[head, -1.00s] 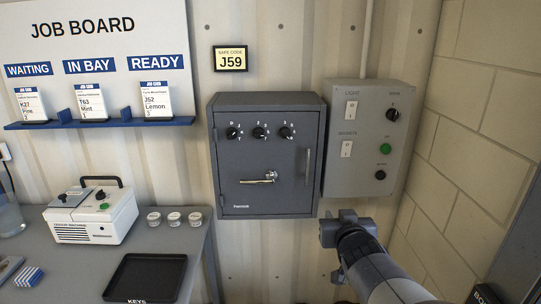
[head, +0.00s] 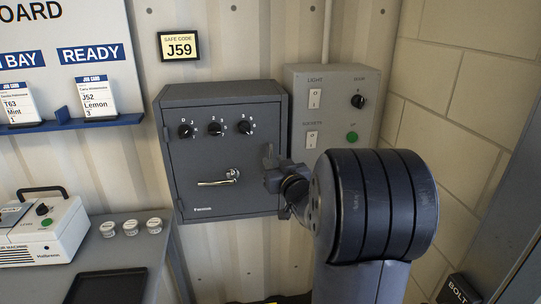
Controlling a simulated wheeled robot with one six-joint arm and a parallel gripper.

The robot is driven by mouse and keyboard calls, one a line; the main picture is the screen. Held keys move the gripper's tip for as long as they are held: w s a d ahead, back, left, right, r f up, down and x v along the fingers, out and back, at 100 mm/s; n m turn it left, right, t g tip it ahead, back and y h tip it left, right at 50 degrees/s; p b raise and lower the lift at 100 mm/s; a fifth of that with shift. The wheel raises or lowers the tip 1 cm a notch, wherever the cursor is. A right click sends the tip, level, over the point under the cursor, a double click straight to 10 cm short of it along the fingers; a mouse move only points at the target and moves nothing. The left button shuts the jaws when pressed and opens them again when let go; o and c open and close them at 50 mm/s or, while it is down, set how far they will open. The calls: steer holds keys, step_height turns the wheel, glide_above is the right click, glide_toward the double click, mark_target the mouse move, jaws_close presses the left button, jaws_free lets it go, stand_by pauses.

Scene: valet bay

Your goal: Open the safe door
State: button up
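The dark grey safe (head: 205,205) hangs on the ribbed wall, and its door looks shut. Three black dials sit along its top: the left dial (head: 185,131), the middle dial (head: 215,129) and the right dial (head: 245,127). Their exact settings are too small to read surely. A silver lever handle (head: 219,180) lies about level below them.
A grey control box (head: 299,85) with switches and a green button is right of the safe, partly behind my arm. A table at left holds a white machine (head: 45,232), three small tins (head: 131,227) and a black tray (head: 105,288). A block wall closes the right side.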

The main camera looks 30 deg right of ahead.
mark_target(272, 159)
steer(key=shift+w+d+p, duration=0.15)
steer(key=shift+w+p, duration=0.2)
steer(key=shift+w, duration=1.35)
jaws_close()
